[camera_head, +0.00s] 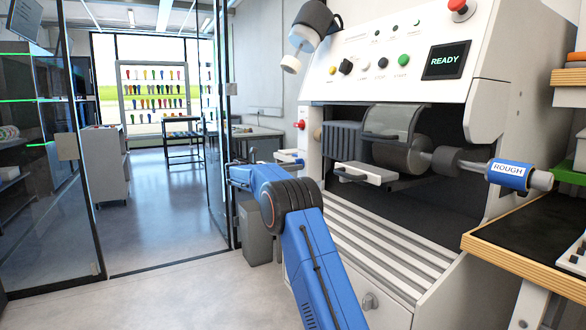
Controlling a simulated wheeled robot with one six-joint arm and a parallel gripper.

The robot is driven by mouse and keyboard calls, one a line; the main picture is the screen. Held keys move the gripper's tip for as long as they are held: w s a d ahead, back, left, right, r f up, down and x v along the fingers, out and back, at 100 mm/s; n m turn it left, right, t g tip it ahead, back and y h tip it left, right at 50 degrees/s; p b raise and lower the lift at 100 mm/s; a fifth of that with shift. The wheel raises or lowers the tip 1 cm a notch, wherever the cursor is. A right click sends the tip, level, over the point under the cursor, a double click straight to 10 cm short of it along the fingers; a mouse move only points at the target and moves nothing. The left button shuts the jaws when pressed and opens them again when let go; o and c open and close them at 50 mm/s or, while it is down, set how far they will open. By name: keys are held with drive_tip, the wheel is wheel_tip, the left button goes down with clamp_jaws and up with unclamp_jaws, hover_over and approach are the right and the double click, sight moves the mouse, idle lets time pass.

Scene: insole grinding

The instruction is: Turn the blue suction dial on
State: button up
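The grinding machine's white control panel (400,55) is at the upper right. A black rotary dial (345,67) sits at its left, between a yellow button (332,70) and a white button (363,65). A dark button (382,63) and a green button (403,60) follow to the right. No dial is clearly blue, and the small labels are too small to read. My blue arm rises from the bottom middle and bends left, below and left of the panel. A small white and blue part shows beyond it, beside the machine's left edge; I cannot make out my gripper's fingers.
A READY screen (446,60) and a red emergency button (460,8) are at the right. A grey jointed lamp-like piece (310,25) hangs at the panel's left. The blue ROUGH roller (508,174) projects over a wood-edged bench (530,240). Open floor (165,200) lies left.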

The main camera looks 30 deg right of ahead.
drive_tip(key=shift+d, duration=0.1)
clamp_jaws()
drive_tip(key=shift+m, duration=0.3)
drive_tip(key=shift+w+r+m, duration=0.15)
drive_tip(key=shift+m, duration=4.15)
drive_tip(key=shift+w+r+m, duration=0.1)
drive_tip(key=shift+w+m, duration=0.05)
drive_tip(key=shift+m, duration=4.15)
